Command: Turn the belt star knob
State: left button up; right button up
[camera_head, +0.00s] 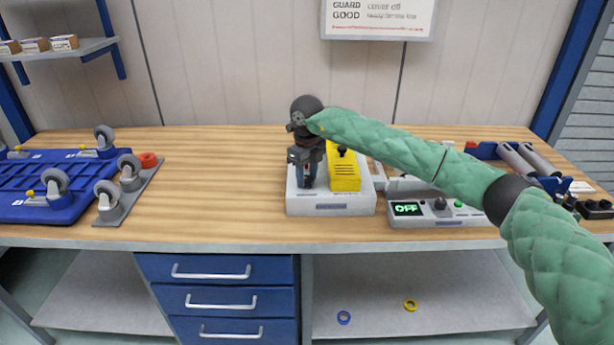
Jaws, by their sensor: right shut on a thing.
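A light grey unit (330,210) stands on the wooden bench near the middle. A yellow cover (344,172) with a small black knob-like part on top stands on its right side. My right gripper (307,183) points down over the unit's left side, just left of the yellow cover. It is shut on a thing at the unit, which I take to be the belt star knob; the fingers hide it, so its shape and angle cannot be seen. My left gripper is not in view.
A control box (428,215) reading OFF stands right of the unit, under my right arm. A blue caster frame (80,190) and a grey plate with casters (125,205) lie at left. Rollers (522,160) lie at right. Bench between casters and unit is clear.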

aim_at(307, 178)
jog(key=shift+r, duration=0.1)
jog(key=o, duration=1)
notch_tip(307, 178, up, 6)
jog(key=shift+w+r+b, duration=0.1)
jog(key=shift+b, duration=0.95)
jog(key=shift+r, duration=0.7)
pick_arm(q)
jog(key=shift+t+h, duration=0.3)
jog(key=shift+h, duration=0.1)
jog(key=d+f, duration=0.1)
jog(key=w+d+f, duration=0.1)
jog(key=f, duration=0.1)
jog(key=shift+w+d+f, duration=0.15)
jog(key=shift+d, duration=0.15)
pick_arm(e)
jog(key=shift+a, duration=0.1)
